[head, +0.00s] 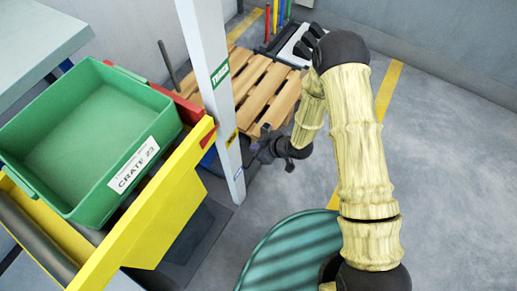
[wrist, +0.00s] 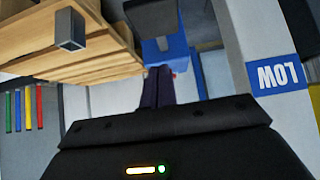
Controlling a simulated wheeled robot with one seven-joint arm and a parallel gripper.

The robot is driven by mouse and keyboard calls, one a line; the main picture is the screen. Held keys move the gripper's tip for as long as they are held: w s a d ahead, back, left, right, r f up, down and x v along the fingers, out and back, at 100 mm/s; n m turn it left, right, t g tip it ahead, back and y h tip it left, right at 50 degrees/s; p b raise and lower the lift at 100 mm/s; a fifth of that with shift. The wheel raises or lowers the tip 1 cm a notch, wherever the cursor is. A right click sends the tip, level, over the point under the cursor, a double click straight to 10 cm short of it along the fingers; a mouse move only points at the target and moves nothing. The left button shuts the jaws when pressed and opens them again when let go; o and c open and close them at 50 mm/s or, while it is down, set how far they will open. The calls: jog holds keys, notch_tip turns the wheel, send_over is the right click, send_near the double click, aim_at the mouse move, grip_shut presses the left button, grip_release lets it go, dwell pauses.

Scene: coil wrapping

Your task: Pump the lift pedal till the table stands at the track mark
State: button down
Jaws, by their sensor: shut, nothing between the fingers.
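The lift table (head: 165,200) is yellow and carries a green crate (head: 135,165) labelled CRATE 23. A red patch (head: 208,136) marks its edge beside the pale post. The green TRACK mark (head: 220,74) is high on the post, above the red patch in the picture. A yellow mark (head: 231,138) and a small blue mark (head: 239,174) sit lower; the wrist view shows a blue LOW label (wrist: 280,75). My gripper (head: 262,152) is low, right of the post. Its dark fingers (wrist: 157,86) are shut and empty, pointing toward a blue part (wrist: 172,55) with a grey piece. I cannot clearly identify the pedal.
A wooden pallet (head: 262,92) lies behind the post. Red, yellow, blue and green bars (head: 275,18) stand at the back. A teal ribbed round thing (head: 290,250) is in the front, near my arm. Grey floor with yellow lines (head: 388,88) is open at the right.

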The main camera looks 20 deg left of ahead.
jog(key=b, duration=0.3)
send_over(246, 156)
notch_tip(246, 156, down, 5)
jog(key=shift+s, duration=0.1)
notch_tip(246, 156, down, 2)
jog(key=shift+f+b, duration=0.2)
jog(key=shift+b, duration=0.7)
jog(key=shift+f+b, duration=0.45)
jog(key=shift+f, duration=0.2)
